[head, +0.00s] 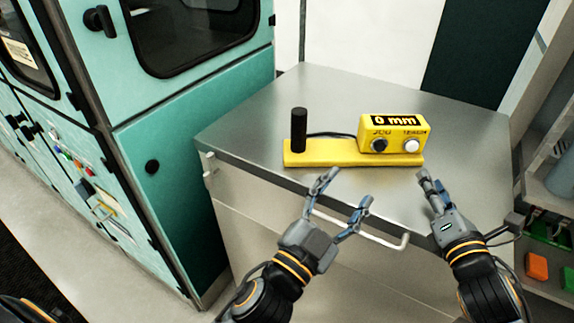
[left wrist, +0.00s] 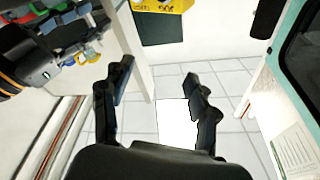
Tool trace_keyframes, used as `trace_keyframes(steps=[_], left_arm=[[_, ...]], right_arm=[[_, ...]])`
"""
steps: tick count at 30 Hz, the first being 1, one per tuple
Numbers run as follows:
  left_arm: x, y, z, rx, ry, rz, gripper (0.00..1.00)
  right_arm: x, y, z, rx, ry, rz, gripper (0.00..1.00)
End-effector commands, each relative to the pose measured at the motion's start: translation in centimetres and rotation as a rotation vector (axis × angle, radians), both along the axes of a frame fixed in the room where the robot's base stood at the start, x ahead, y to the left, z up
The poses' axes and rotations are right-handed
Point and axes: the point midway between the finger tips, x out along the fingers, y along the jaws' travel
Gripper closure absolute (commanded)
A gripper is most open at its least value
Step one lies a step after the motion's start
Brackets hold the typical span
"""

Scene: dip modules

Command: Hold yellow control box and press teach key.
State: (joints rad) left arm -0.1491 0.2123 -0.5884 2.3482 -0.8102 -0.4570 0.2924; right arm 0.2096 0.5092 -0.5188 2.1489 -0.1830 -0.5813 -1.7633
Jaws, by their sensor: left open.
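The yellow control box (head: 392,133) stands on a metal cabinet top, on a yellow base with an upright black handle (head: 299,130) at its left end. Its display reads "0 mm". A dark JOG button (head: 378,145) and a white teach key (head: 411,146) are on its front face. A yellow part (left wrist: 162,5) shows at the top edge of the left wrist view. My left gripper (head: 343,194) is open and empty, in front of the base and apart from it. My right gripper (head: 432,180) is in front of the box's right end; its finger gap is unclear.
The metal cabinet top (head: 250,125) is clear around the device. A drawer handle (head: 375,238) sticks out below its front edge. A teal machine (head: 190,150) stands on the left. A rack with orange and green bins (head: 537,266) is at the right.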

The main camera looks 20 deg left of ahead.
Motion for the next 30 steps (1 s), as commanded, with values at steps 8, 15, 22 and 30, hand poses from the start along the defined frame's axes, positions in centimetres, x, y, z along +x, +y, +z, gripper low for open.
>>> trace_keyframes(steps=[8,15,22,30], left_arm=[[2.7,8.9,0.9,-0.362,0.194,0.318,0.4],[3.1,11.3,0.3,-0.471,0.254,0.404,0.4],[6.2,11.9,0.4,-0.47,0.251,0.407,0.4],[11.5,12.9,0.4,-0.467,0.251,0.408,0.4]], right_arm=[[0.0,0.0,0.0,0.0,0.0,0.0,0.62],[0.0,0.0,0.0,0.0,0.0,0.0,0.62],[0.0,0.0,0.0,0.0,0.0,0.0,0.62],[0.0,0.0,0.0,0.0,0.0,0.0,0.62]])
